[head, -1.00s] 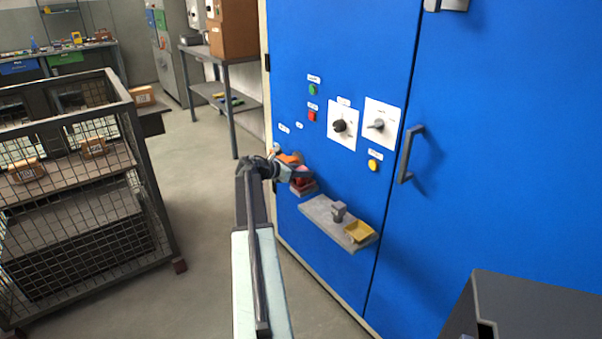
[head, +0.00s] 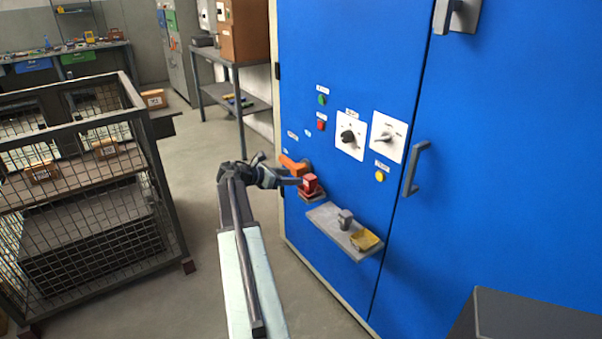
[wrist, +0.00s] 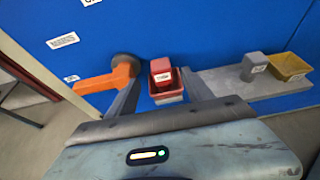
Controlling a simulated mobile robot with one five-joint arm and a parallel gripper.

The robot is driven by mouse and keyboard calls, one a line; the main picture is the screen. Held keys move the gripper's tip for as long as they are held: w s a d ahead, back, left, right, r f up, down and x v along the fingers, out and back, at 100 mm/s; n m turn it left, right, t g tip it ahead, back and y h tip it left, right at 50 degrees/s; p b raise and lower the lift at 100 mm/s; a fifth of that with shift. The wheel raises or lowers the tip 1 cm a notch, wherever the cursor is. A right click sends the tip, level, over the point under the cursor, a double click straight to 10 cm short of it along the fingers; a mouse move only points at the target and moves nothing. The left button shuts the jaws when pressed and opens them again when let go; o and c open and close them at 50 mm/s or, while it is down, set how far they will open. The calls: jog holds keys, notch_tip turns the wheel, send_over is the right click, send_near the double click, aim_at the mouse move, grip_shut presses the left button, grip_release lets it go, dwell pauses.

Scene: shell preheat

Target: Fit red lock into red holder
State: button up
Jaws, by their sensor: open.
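The red lock (head: 310,183), a small block with a pale label, rests at the red holder (head: 312,196) on the blue cabinet front. In the wrist view the lock (wrist: 161,70) stands upright in or on the holder (wrist: 167,96); I cannot tell how deep it sits. My gripper (head: 292,182) is open beside the lock on its near side. In the wrist view its two fingers (wrist: 160,97) are spread either side of the holder, with nothing visibly gripped. Part of the holder is hidden below the gripper body.
An orange handle (wrist: 103,80) on a dark round mount is just left of the lock. A grey shelf (head: 328,216) with a grey block (head: 345,219) and a yellow tray (head: 365,240) is to the right. A wire cage cart (head: 85,200) stands at left, with clear floor between.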

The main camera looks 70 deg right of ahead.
jog(key=shift+v, duration=0.95)
jog(key=w+a+f+m+t+y, duration=0.1)
jog(key=w+a+f+m+t, duration=0.15)
jog(key=w+a, duration=0.55)
jog(key=w+a+f+m+t+y, duration=0.15)
jog(key=w+a+f, duration=0.3)
jog(key=a, duration=0.85)
jog(key=w+a+f+m+t+y, duration=0.2)
jog(key=w+a+f, duration=0.1)
jog(key=w+a, duration=0.55)
jog(key=a+f+m+t+y, duration=0.1)
jog(key=a+f+m+y, duration=0.15)
jog(key=a, duration=1.85)
jog(key=a+f+m+y, duration=0.2)
jog(key=a+m+y, duration=0.15)
jog(key=a, duration=1.65)
notch_tip(320, 180, up, 24)
jog(key=p, duration=2.4)
jog(key=shift+s+n+y+p, duration=0.25)
jog(key=shift+n+y+p, duration=0.05)
jog(key=shift+y, duration=0.05)
